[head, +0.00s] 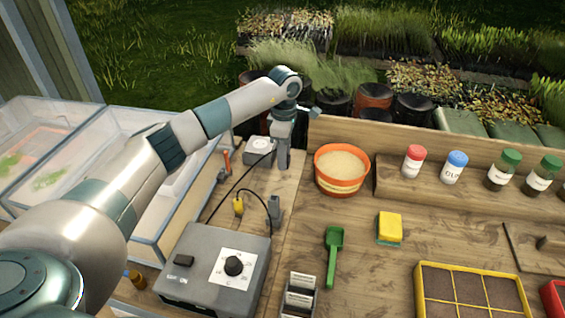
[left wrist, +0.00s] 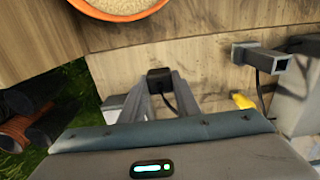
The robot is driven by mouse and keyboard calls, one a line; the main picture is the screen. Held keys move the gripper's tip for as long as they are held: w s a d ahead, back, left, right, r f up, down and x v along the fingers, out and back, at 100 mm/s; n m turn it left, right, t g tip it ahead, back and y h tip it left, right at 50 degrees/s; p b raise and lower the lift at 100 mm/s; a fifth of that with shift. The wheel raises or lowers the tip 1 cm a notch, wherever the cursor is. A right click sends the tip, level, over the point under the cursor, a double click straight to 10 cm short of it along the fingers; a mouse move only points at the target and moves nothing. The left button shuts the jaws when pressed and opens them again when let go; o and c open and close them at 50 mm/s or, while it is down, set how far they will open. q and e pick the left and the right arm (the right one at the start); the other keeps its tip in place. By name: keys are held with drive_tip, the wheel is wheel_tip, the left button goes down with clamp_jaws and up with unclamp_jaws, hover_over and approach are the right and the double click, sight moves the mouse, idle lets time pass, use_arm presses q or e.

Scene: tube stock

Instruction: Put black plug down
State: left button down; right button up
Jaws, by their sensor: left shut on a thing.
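My left gripper (head: 284,165) points down over the wooden bench, left of the orange pot. In the left wrist view its two fingers (left wrist: 160,92) are shut on the black plug (left wrist: 158,77), which shows between their tips. In the head view the plug is hidden by the fingers; a black cord (head: 238,184) runs up toward them. The plug is close to the bench top, but I cannot tell whether it touches. A grey socket post (head: 274,208) stands nearer on the bench, and in the left wrist view it is at the right (left wrist: 262,58). My right gripper is out of view.
A yellow plug (head: 238,206) lies beside the grey socket post. A grey control box (head: 205,262) with a dial is in front; a smaller grey box (head: 258,152) is behind. An orange pot (head: 341,183) stands to the right. Bench between pot and green scoop (head: 333,252) is clear.

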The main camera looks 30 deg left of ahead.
use_arm(q)
drive_tip(key=shift+w+a+f, duration=0.1)
drive_tip(key=shift+a+f, duration=0.1)
drive_tip(key=shift+a, duration=0.1)
drive_tip(key=shift+d+f+p, duration=0.1)
drive_tip(key=shift+f+p, duration=0.35)
drive_tip(key=shift+f, duration=0.05)
wheel_tip(320, 180, down, 2)
drive_tip(key=shift+f+p, duration=0.1)
drive_tip(key=shift+p, duration=0.4)
drive_tip(key=shift+f, duration=0.4)
drive_tip(key=shift+f+b, duration=0.35)
drive_tip(key=shift+b, duration=0.05)
